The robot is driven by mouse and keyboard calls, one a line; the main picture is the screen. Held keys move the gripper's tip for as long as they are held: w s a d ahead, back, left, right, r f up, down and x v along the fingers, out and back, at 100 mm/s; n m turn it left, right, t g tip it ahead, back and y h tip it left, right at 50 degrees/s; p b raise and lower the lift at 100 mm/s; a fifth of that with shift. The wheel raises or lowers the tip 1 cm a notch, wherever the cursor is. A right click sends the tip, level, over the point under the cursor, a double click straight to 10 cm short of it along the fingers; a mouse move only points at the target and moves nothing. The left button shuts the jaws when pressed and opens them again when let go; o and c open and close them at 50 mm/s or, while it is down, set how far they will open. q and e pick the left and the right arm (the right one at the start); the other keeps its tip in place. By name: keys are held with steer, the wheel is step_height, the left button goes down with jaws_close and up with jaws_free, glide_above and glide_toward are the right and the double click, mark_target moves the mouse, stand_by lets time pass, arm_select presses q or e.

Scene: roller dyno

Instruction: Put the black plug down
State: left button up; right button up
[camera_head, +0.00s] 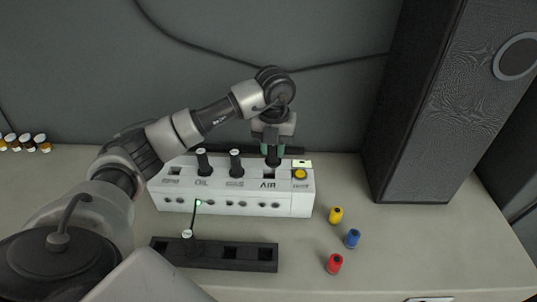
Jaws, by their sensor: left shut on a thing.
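My left gripper (273,147) points down at the right part of the white box. It is shut on a black plug (273,160), whose lower end is at the top of the box above the AIR label. I cannot tell if the plug sits in the socket or just above it. The white box (235,194) has two more black plugs with pale tops standing upright on it, one by the OIL label (202,163) and one in the middle (236,164). A black rack (215,254) lies in front, with a pale-topped plug (188,236) near its left end. My right gripper is not in view.
Yellow (336,215), blue (353,238) and red (334,263) small cylinders stand right of the box. A yellow button (300,174) is on the box. A tall dark speaker (430,100) stands at right. Several small jars (27,142) are far left.

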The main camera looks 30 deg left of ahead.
mark_target(269, 161)
arm_select(q)
steer(key=shift+w+a+f, duration=0.15)
steer(key=shift+a+f, duration=0.35)
steer(key=shift+a, duration=0.25)
step_height(269, 161, down, 4)
steer(key=shift+r+p, duration=0.1)
steer(key=shift+p, duration=0.9)
steer(key=shift+f, duration=0.25)
steer(key=shift+f+b, duration=0.3)
steer(key=shift+b, duration=0.15)
steer(key=o, duration=0.8)
steer(key=shift+r, duration=0.1)
